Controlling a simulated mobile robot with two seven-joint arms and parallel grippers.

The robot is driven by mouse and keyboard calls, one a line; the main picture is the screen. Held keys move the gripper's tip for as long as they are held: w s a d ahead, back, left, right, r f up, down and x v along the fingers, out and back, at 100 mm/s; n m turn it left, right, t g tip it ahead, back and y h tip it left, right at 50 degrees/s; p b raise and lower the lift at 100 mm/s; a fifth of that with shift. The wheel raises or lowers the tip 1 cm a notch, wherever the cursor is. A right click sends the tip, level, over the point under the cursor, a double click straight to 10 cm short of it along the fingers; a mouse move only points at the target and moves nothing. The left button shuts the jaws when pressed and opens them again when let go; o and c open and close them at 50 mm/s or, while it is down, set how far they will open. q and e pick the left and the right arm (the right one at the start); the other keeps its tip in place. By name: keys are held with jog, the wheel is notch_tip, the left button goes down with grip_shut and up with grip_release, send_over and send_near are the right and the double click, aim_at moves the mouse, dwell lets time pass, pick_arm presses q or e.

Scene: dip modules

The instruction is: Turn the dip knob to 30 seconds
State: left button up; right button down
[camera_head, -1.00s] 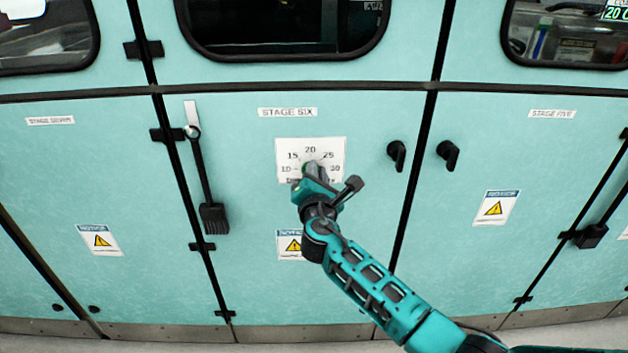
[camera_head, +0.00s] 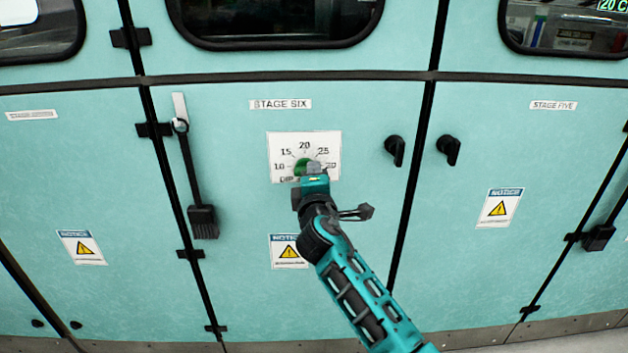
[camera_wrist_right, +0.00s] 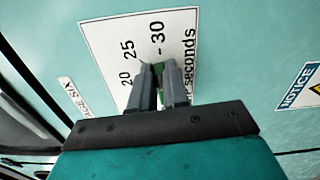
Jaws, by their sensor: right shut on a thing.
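The green dip knob (camera_head: 305,166) sits at the centre of a white dial plate (camera_head: 275,148) on the stage six panel. The plate's marks run from 10 through 15, 20 and 25 to 30. My right gripper (camera_head: 308,172) is at the knob from below and hides its lower part and some of the plate. In the right wrist view the two grey fingers (camera_wrist_right: 161,85) are closed about the green knob (camera_wrist_right: 160,98), near the 25 and 30 marks. The knob's pointer is hidden, so I cannot tell its setting. My left gripper is not in view.
Two black door latches (camera_head: 395,151) and (camera_head: 448,150) are right of the dial. A notice label (camera_head: 288,251) is below the dial. The panel around the plate is mostly clear.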

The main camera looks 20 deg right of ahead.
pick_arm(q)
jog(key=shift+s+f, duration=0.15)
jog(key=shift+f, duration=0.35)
pick_arm(e)
jog(key=shift+f+m, duration=0.1)
jog(key=shift+m, duration=0.3)
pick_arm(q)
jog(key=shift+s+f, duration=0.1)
pick_arm(e)
jog(key=c, duration=1.1)
grip_release()
jog(key=shift+s, duration=0.1)
